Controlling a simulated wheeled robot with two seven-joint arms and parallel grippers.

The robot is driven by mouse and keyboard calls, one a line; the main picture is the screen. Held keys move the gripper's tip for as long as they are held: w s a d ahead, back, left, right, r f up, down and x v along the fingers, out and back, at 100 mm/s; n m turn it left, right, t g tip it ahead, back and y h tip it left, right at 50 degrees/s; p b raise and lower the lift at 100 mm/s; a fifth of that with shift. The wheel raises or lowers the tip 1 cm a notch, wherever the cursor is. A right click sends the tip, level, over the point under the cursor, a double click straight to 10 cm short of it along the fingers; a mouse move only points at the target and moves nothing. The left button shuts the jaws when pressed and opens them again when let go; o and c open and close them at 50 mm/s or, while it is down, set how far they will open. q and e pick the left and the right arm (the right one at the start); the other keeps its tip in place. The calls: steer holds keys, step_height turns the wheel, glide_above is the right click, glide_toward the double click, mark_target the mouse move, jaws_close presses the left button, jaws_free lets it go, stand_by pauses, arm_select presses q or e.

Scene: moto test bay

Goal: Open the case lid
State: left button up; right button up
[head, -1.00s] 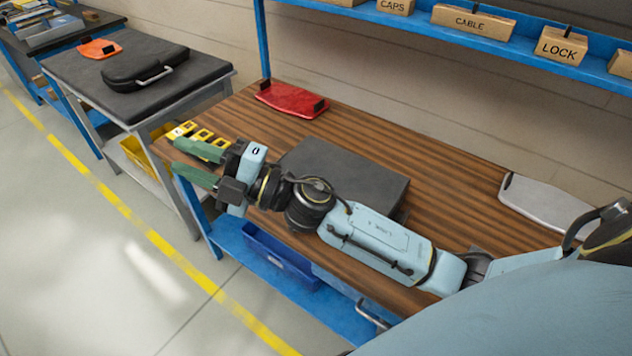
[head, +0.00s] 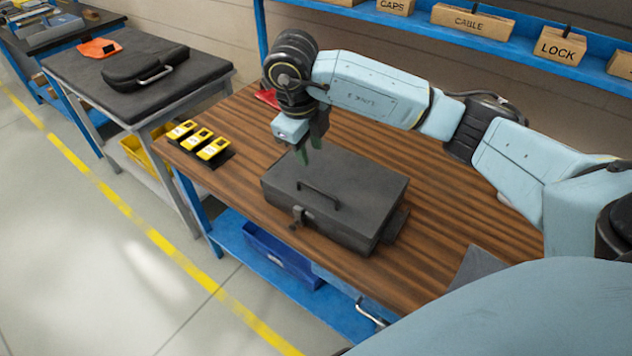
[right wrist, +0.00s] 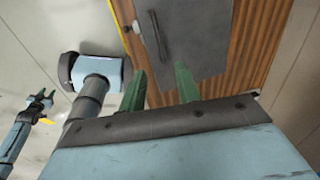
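The dark grey case (head: 350,205) sits on the wooden workbench with its lid (head: 355,180) down. A dark handle (head: 318,195) lies on the lid, and a latch (head: 298,214) shows on the front side. My right gripper (head: 313,150) is open and empty above the case's back left edge, fingers pointing down; contact cannot be told. In the right wrist view its two green fingers (right wrist: 160,82) are apart, with the case (right wrist: 205,35) beyond them. My left gripper (right wrist: 43,97) shows small in the right wrist view, fingers apart, away from the case; the head view does not show it.
Yellow devices (head: 198,140) stand on the bench left of the case. A red piece (head: 268,98) is mostly hidden behind my right wrist. A blue shelf (head: 480,35) with labelled boxes runs along the back. A side table (head: 75,65) carries a black bag (head: 145,68).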

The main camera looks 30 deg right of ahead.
mark_target(317, 188)
steer(key=f, duration=0.4)
steer(key=d+f, duration=0.1)
steer(key=f, duration=0.3)
steer(key=w+d+f, duration=0.1)
steer(key=f, duration=0.3)
steer(key=shift+d+f, duration=0.15)
steer(key=shift+f, duration=0.2)
jaws_close()
